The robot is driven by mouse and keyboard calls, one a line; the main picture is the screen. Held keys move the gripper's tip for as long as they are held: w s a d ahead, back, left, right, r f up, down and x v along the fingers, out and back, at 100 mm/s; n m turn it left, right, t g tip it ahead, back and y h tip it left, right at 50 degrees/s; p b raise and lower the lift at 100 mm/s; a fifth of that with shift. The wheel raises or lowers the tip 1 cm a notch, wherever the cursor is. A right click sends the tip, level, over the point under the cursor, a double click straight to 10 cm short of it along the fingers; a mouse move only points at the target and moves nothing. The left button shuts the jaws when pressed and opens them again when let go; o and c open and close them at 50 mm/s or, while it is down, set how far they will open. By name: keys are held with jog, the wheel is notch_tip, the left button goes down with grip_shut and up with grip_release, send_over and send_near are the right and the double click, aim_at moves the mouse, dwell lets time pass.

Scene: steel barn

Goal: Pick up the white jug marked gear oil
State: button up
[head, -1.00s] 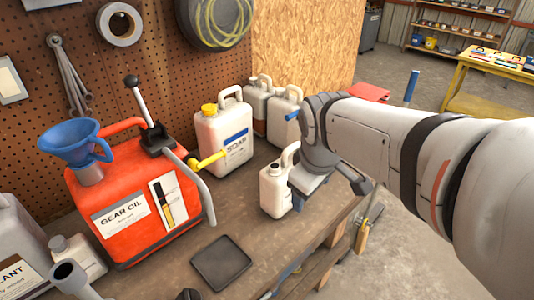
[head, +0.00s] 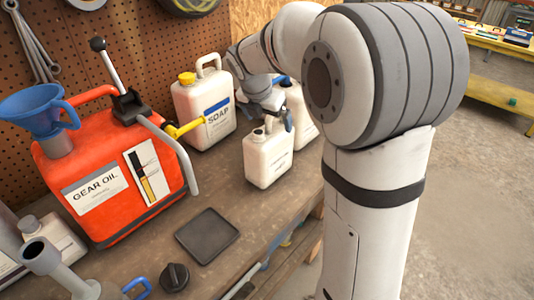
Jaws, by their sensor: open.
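The readable "GEAR OIL" label is on a red can (head: 115,165) at the left of the bench, not on a white jug. A small white jug (head: 268,160) stands upright near the bench's front edge; the print on its front is too small to read. A larger white jug marked "SOAP" (head: 203,115) with a yellow cap stands behind it to the left. Another white jug (head: 302,112) stands behind, partly hidden by my arm. My gripper (head: 268,112) is open at the top of the small jug; whether it touches the jug I cannot tell.
A blue funnel (head: 32,105) sits on the red can. A dark square tray (head: 207,236) and a black cap (head: 174,277) lie in front. A grey spouted container (head: 55,272) is at lower left. Bare bench (head: 225,190) shows left of the small jug.

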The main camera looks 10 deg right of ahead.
aim_at(271, 130)
jog(key=x, duration=0.5)
jog(key=shift+w, duration=0.1)
jog(key=shift+c, duration=0.4)
jog(key=c, duration=1.8)
jog(key=shift+c, duration=0.4)
jog(key=shift+r, duration=0.1)
